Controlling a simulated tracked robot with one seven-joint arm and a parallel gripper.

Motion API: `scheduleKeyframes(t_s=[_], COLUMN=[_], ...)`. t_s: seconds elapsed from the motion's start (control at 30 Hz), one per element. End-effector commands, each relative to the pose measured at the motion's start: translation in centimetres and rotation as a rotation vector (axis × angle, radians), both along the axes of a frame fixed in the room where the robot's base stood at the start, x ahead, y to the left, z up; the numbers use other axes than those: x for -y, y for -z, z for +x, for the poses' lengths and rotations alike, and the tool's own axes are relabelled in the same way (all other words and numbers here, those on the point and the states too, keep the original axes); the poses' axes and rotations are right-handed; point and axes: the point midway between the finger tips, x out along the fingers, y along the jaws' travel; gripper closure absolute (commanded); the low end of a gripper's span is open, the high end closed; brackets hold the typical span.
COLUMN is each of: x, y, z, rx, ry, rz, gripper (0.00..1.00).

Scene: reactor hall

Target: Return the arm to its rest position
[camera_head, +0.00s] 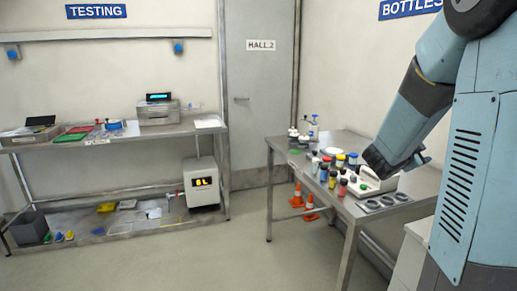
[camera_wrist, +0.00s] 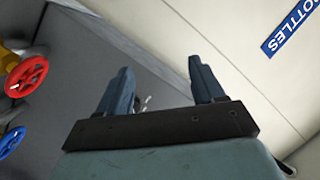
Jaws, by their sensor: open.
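My arm (camera_head: 419,95) reaches in from the right in the head view, bent downward over the right-hand steel table. My gripper lies at its lower end, near a white device (camera_head: 372,183) on that table, and I cannot tell whether they touch. In the wrist view my gripper (camera_wrist: 164,88) shows two dark fingers spread wide apart. It is open, with nothing between the fingers.
The right table (camera_head: 342,222) holds several bottles and a plate with round holes (camera_head: 384,202). Orange cones (camera_head: 310,205) stand beneath it. The left bench (camera_head: 105,139) carries a printer-like device (camera_head: 158,110). The wrist view shows red (camera_wrist: 27,76) and blue handwheels (camera_wrist: 11,142). The middle floor is clear.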

Motion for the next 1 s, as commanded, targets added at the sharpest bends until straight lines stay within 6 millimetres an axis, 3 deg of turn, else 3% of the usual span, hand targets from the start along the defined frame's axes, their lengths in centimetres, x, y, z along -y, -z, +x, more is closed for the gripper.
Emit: scheduleKeyframes(t_s=[0.23, 0.47, 0.7, 0.83, 1.0], x=[-8.4, -16.9, -23.8, -25.9, -26.9], y=[-2.2, -3.6, -3.6, -2.9, -1.8], z=[1.4, -1.5, -8.6, -13.6, -20.1], rx=[-0.115, -0.302, -0.575, -0.756, -0.994], ry=[-0.436, -0.806, -1.111, -1.226, -1.306], rz=[0.117, 0.127, 0.057, -0.003, -0.077], gripper=[0.32, 0.32, 0.32, 0.32, 0.32])
